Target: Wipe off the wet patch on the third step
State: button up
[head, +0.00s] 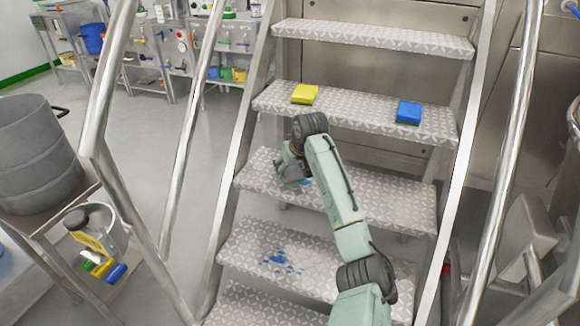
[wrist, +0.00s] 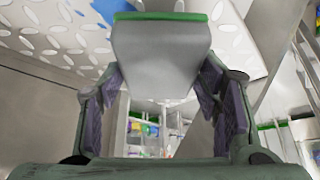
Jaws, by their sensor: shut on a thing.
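My gripper (head: 291,172) is low over the third step (head: 390,205) of the metal stairs, counted from the bottom one in view. In the wrist view my gripper (wrist: 161,78) is shut on a grey sponge (wrist: 160,52) with a green face. The green face is turned toward the patterned tread; I cannot tell whether it touches. A bit of the blue wet patch (head: 306,182) shows beside my gripper, which hides the rest. Blue also shows on the tread in the wrist view (wrist: 48,63).
Another blue patch (head: 280,262) is on the step below. A yellow sponge (head: 305,94) and a blue sponge (head: 409,112) lie on the step above. Metal handrails (head: 185,130) flank the stairs. A cart with a grey drum (head: 38,155) stands at left.

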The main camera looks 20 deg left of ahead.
aim_at(300, 172)
jog(key=shift+f, duration=0.9)
jog(key=shift+d+r+p, duration=0.15)
jog(key=shift+d+p, duration=0.45)
jog(key=shift+d, duration=1)
jog(key=shift+s+d+p, duration=0.15)
jog(key=shift+d+p, duration=0.7)
jog(key=shift+d, duration=1.6)
jog(key=shift+p, duration=0.35)
jog(key=shift+a+p, duration=0.4)
jog(key=shift+a, duration=0.75)
jog(key=shift+a+f+p, duration=0.15)
jog(key=shift+a+p, duration=0.2)
jog(key=shift+a, duration=1.1)
jog(key=shift+a+f+p, duration=0.1)
jog(key=shift+a+p, duration=0.25)
jog(key=shift+a, duration=1.1)
jog(key=shift+w+r, duration=0.1)
jog(key=shift+w, duration=0.1)
